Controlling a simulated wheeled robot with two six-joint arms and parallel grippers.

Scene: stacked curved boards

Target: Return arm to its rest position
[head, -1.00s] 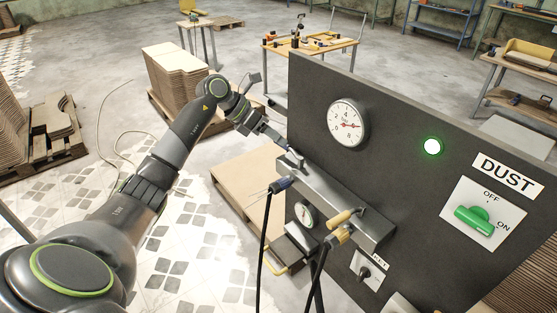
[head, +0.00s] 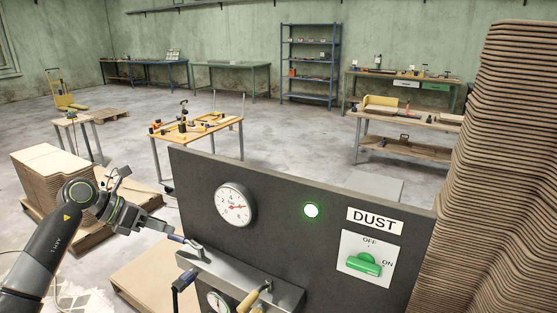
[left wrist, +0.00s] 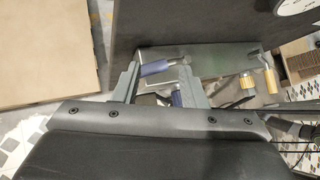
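My left arm (head: 40,255) comes in from the left in the head view. Its gripper (head: 158,226) is just left of the panel, near the left end of the grey metal rack (head: 280,289). In the left wrist view the two gripper fingers (left wrist: 160,85) stand apart with nothing held between them. A blue handle (left wrist: 156,67) shows beyond the fingers, and it also shows in the head view (head: 178,239) close to the fingertips. I cannot tell whether they touch.
A dark panel (head: 285,222) carries a gauge (head: 235,204), a lit green lamp (head: 312,210) and a green DUST switch (head: 363,264). Yellow handles (head: 248,301) are on the rack. Open floor lies behind.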

